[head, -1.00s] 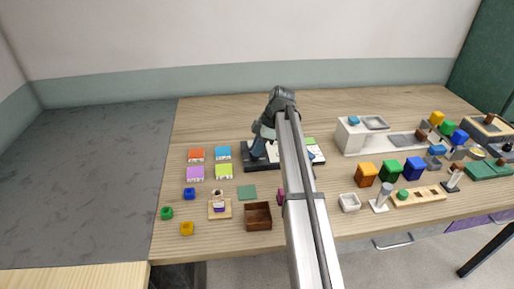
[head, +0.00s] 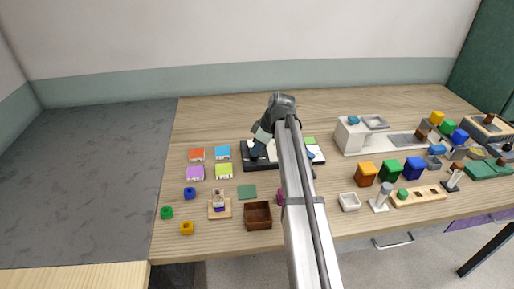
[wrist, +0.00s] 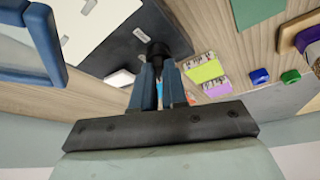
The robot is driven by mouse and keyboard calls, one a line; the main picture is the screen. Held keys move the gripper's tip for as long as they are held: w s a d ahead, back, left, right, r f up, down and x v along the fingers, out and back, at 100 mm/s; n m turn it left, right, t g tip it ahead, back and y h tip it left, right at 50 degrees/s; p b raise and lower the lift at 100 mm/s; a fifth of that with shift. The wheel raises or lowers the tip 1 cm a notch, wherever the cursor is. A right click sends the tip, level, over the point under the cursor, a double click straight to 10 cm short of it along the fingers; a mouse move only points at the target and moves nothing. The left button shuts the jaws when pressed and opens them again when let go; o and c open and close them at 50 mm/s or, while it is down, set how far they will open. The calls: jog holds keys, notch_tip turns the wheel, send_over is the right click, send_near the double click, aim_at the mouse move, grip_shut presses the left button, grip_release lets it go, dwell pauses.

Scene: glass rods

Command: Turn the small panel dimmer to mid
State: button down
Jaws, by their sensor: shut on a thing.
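A dark panel (head: 249,164) with a white area lies flat on the table behind my arm, which hides part of it. In the wrist view the dark panel (wrist: 121,48) fills the upper middle. A round black knob (wrist: 157,48), the dimmer, stands near its edge. My gripper (wrist: 160,68) is shut on the knob, with one finger on each side of its base end. In the head view my gripper (head: 256,150) reaches down to the left part of the panel. The knob is hidden there, and I cannot read its setting.
Orange, blue, purple and lime (head: 223,171) blocks lie left of the panel. A green square (head: 246,192) and a brown open box (head: 257,215) lie in front. A white unit (head: 352,136) and coloured containers stand to the right. The table behind the panel is clear.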

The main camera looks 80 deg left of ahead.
jog(key=m, duration=0.2)
jog(key=m+t+y, duration=0.1)
jog(key=m, duration=0.3)
jog(key=shift+s+d+t+y, duration=0.25)
jog(key=shift+t+y, duration=0.15)
jog(key=m+t, duration=0.1)
jog(key=m, duration=0.2)
jog(key=m+t, duration=0.1)
jog(key=m, duration=0.2)
jog(key=shift+s+y, duration=0.2)
jog(key=shift+y, duration=0.2)
jog(key=shift+m, duration=0.3)
jog(key=c, duration=1.2)
grip_release()
jog(key=shift+o, duration=0.2)
jog(key=shift+r, duration=0.1)
jog(key=v, duration=1.3)
jog(key=shift+r, duration=0.3)
jog(key=shift+d, duration=0.1)
